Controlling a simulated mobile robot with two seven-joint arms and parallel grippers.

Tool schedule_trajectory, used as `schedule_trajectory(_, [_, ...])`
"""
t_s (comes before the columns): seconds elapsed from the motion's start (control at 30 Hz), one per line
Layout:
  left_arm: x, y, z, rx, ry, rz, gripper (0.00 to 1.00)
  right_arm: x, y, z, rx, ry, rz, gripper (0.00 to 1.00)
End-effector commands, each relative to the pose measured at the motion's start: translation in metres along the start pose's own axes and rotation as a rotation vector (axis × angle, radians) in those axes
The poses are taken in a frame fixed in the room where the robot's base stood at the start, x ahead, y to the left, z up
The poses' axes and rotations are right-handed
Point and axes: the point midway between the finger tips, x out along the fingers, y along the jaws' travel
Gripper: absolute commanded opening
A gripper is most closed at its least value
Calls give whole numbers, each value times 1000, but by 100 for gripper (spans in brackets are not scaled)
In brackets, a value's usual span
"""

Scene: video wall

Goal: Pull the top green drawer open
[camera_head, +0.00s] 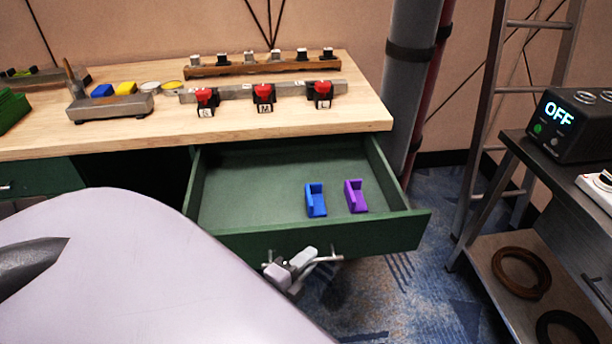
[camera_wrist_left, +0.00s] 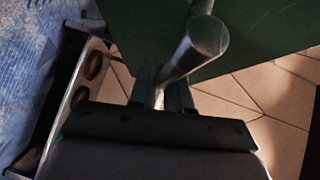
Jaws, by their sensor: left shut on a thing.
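The top green drawer (camera_head: 330,238) stands well out from under the wooden worktop in the head view. A blue piece (camera_head: 316,200) and a purple piece (camera_head: 355,196) lie inside it, towards the front right. My left gripper (camera_head: 290,268) is at the drawer's front, shut on the metal bar handle (camera_head: 326,259). In the left wrist view the fingers (camera_wrist_left: 162,98) close around the handle bar (camera_wrist_left: 195,45), with the green drawer front (camera_wrist_left: 250,35) behind it. My right gripper is not in view.
The worktop (camera_head: 150,130) holds red-topped clamps (camera_head: 263,93), a metal block (camera_head: 110,108) and a rail of knobs (camera_head: 262,66). At right, a dark table (camera_head: 570,170) carries a box reading OFF (camera_head: 572,118), near a ladder (camera_head: 490,95). Blue carpet (camera_head: 390,285) is clear right of the drawer.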

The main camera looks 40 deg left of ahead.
Motion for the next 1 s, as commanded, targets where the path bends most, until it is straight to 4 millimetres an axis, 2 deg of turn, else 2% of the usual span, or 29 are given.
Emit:
schedule_trajectory(0.33, [0,0,0,1,-1,1,0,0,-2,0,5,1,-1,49])
schedule_trajectory(0.37, [0,0,0,1,-2,1,20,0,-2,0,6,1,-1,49])
schedule_trajectory(0.4, [0,0,0,1,-1,1,33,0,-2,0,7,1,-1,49])
schedule_trajectory(0.43, [0,0,1,1,-1,1,36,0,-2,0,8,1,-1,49])
schedule_trajectory(1.0, [1,-2,2,1,1,0,36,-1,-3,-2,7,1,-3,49])
